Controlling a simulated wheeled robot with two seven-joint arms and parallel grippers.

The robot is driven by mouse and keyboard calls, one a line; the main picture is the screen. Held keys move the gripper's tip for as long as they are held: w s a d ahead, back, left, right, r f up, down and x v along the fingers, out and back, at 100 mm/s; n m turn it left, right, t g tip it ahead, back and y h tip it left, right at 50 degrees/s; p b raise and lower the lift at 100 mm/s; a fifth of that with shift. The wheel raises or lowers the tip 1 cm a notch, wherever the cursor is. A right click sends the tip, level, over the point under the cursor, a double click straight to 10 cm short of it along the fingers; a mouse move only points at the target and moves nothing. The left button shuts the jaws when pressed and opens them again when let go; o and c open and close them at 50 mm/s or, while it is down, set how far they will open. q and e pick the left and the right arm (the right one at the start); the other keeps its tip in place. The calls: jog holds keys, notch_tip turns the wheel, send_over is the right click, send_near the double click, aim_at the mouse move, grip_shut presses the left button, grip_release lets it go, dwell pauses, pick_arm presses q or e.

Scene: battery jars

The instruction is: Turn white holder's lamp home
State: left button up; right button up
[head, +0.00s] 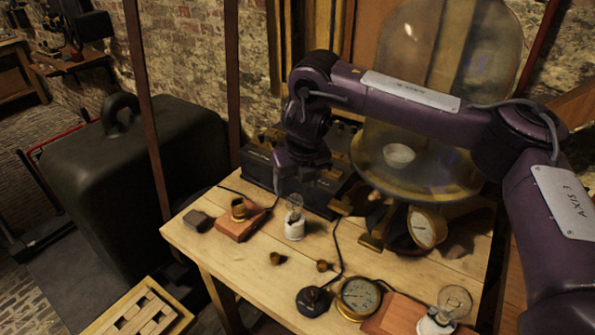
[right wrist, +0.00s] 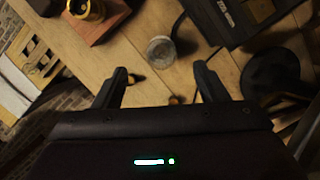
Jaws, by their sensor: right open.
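A clear glass lamp (head: 294,207) stands upright in a white holder (head: 294,231) near the middle of the wooden table. My right gripper (head: 293,186) is just above the lamp, pointing down. In the right wrist view the lamp (right wrist: 160,50) shows from above, a little beyond the fingertips of my open right gripper (right wrist: 160,70), with nothing held between them. How far the lamp is seated in the holder cannot be told. A second clear bulb (head: 455,301) stands in another white holder (head: 432,324) on a reddish wooden base at the front right. My left gripper is not in view.
A brass holder on a wooden block (head: 238,226) is left of the lamp. Small brass pieces (head: 277,258), a black round base (head: 313,301) and a gauge (head: 358,298) lie in front. A black box (head: 262,166), glass bell jar (head: 440,60) and another gauge (head: 427,228) stand behind or right.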

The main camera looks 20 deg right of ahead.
aim_at(294, 194)
jog(key=x, duration=0.4)
jog(key=shift+w+f, duration=0.1)
jog(key=shift+f, duration=0.1)
jog(key=shift+w+f, duration=0.2)
jog(key=shift+f, duration=0.45)
jog(key=shift+c, duration=0.4)
jog(key=c, duration=1.1)
jog(key=shift+r+m+p, duration=0.1)
jog(key=shift+m+p, duration=0.7)
jog(key=shift+p, duration=0.25)
jog(key=shift+m+h+p, duration=0.7)
jog(key=shift+m+p, duration=0.75)
jog(key=shift+m, duration=0.35)
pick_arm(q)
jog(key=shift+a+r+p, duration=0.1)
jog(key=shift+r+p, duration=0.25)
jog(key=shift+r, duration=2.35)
pick_arm(e)
jog(key=shift+m, duration=0.6)
